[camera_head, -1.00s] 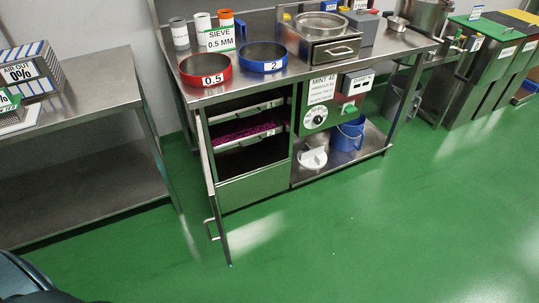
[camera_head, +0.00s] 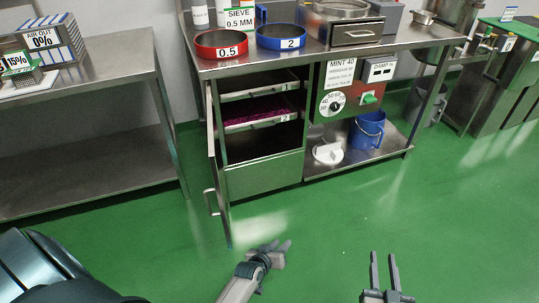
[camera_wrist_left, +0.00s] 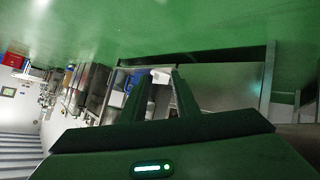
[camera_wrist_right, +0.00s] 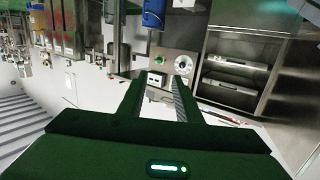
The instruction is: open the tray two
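Tray two (camera_head: 262,123) is a metal tray with a label "2" on its front and magenta material in it. It sits in the open drying cabinet (camera_head: 262,176), below another tray (camera_head: 262,91). Its front is roughly level with the tray above. My left gripper (camera_head: 282,246) is over the floor in front of the cabinet, apart from the tray; its fingers show spread and empty in the left wrist view (camera_wrist_left: 160,85). My right gripper (camera_head: 382,258) is open and empty, farther right over the floor; it also shows in the right wrist view (camera_wrist_right: 157,93).
The cabinet door (camera_head: 215,165) stands open at the cabinet's left side, its handle low. Red (camera_head: 221,43) and blue (camera_head: 281,37) sieves stand on the counter. A control panel (camera_head: 345,88) is right of the cabinet, a blue bucket (camera_head: 367,130) below. The green floor (camera_head: 330,215) in front is clear.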

